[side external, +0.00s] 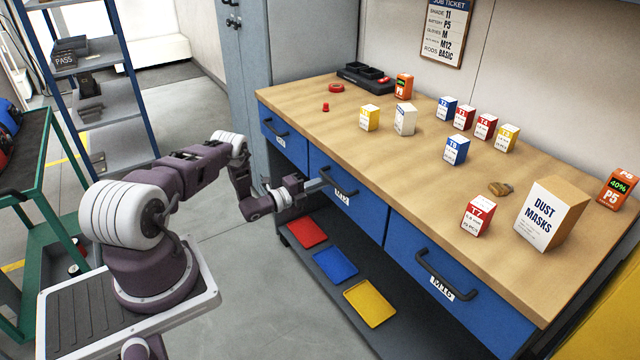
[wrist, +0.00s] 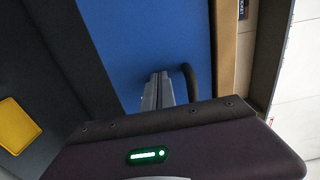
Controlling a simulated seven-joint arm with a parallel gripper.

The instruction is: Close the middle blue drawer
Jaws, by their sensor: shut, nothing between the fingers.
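The middle blue drawer (side external: 367,217) is in the bench front, between a smaller left drawer and a larger right one. Its black handle (side external: 349,188) and a label reading M12 show in the side view. Its front looks about level with its neighbours; a small gap cannot be ruled out. My gripper (side external: 322,184) is shut and empty, with its fingertips at the drawer front beside the handle. In the wrist view the shut fingers (wrist: 158,90) point at the blue front (wrist: 150,40), left of the dark handle (wrist: 190,82). Whether they touch it is unclear.
The left drawer (side external: 272,145) and right drawer (side external: 420,275) look shut. Red, blue and yellow trays (side external: 371,302) lie on the low shelf below. Small boxes and a dust mask box (side external: 548,215) stand on the wooden benchtop (side external: 400,165). The floor before the bench is clear.

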